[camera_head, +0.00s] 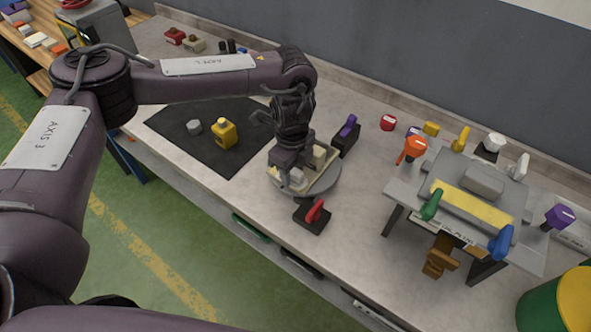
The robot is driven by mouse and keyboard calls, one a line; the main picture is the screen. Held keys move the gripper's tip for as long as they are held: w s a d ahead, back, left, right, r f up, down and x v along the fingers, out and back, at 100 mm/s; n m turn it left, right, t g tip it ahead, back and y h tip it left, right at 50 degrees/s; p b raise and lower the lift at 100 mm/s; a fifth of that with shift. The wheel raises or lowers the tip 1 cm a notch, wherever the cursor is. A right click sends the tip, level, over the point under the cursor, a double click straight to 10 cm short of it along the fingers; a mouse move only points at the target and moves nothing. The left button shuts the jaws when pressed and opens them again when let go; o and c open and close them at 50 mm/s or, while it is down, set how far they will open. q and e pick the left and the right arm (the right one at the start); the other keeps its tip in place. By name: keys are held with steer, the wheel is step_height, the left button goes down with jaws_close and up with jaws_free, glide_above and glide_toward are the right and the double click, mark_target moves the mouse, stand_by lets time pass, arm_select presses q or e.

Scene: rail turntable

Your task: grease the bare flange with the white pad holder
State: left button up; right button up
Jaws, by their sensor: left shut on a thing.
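My left gripper (292,178) reaches down over the grey turntable (332,181) in the head view. It is shut on a small whitish piece (297,176), which looks like the white pad holder, though the fingers hide most of it. A cream-coloured part (321,162) lies on the turntable beside and behind the gripper. I cannot tell whether the held piece touches it. I cannot make out for certain which surface is the bare flange. My right gripper does not show.
Close to the turntable stand a red-handled block (313,216) and a purple-handled block (346,134). A black mat (176,124) holds a yellow bottle (223,133) and a grey nut (194,127). A raised fixture (404,194) with several coloured handles stands to the right.

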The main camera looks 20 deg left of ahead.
arm_select(q)
steer(key=shift+w+a, duration=0.25)
steer(key=shift+a, duration=0.55)
steer(key=shift+w+a+r, duration=0.1)
steer(key=shift+w+a, duration=0.3)
steer(key=shift+a, duration=0.45)
steer(key=shift+w+a, duration=0.2)
steer(key=shift+a, duration=0.3)
steer(key=shift+w+a, duration=0.15)
steer(key=shift+a, duration=0.3)
steer(key=shift+d, duration=0.15)
steer(key=shift+s+d+f+p, duration=0.15)
steer(key=shift+s+d, duration=0.1)
steer(key=shift+d, duration=0.2)
steer(key=shift+s+d+f+p, duration=0.1)
steer(key=shift+s+d+p, duration=0.1)
steer(key=shift+d, duration=0.2)
